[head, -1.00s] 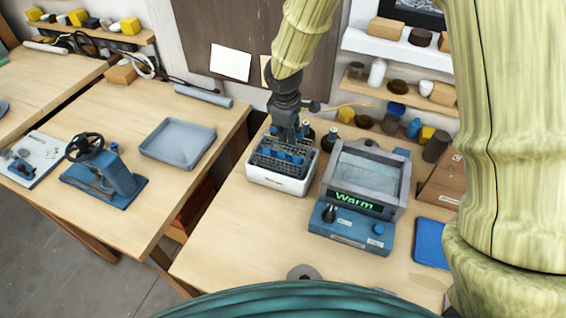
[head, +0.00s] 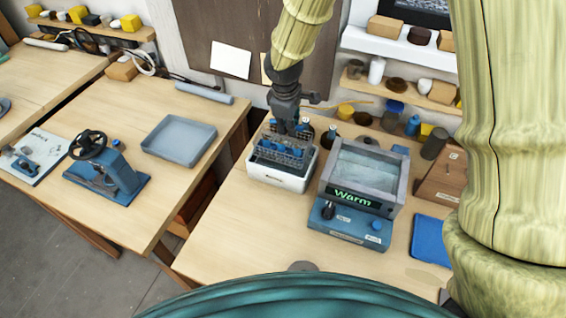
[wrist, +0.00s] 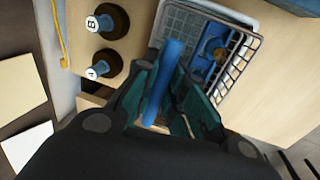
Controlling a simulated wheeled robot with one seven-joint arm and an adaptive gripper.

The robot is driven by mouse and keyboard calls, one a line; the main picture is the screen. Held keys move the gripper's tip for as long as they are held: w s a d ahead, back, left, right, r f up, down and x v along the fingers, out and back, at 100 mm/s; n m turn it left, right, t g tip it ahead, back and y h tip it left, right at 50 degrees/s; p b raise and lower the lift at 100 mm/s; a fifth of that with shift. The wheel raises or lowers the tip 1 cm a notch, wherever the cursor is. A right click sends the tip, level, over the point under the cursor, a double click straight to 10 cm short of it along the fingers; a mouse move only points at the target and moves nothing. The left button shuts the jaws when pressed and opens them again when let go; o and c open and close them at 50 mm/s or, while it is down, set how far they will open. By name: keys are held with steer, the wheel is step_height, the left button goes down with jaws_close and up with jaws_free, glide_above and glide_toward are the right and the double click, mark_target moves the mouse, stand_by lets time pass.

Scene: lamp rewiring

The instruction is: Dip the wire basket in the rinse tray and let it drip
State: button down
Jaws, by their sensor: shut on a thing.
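The wire basket (head: 283,151) is dark mesh with blue pieces in it. It is at the white tub (head: 279,179) on the right-hand bench; its lower part is hidden, so I cannot tell how deep it sits. My gripper (head: 290,128) is above it, shut on its blue handle (wrist: 164,82). In the wrist view the blue handle stands between the fingers, with the basket's wire rim (wrist: 238,57) beyond. A shallow grey tray (head: 179,137), seemingly empty, lies on the left-hand bench. I cannot tell which vessel is the rinse tray.
A blue bath (head: 345,226) reading "Warm", with a grey-rimmed basin, stands close right of the tub. Bottles (wrist: 105,20) stand behind the tub. A blue hand-wheel device (head: 107,170) is on the left bench. A gap separates the benches. The right bench's front is mostly clear.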

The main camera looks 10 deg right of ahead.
steer(key=shift+r+p, duration=1.8)
steer(key=shift+r, duration=0.25)
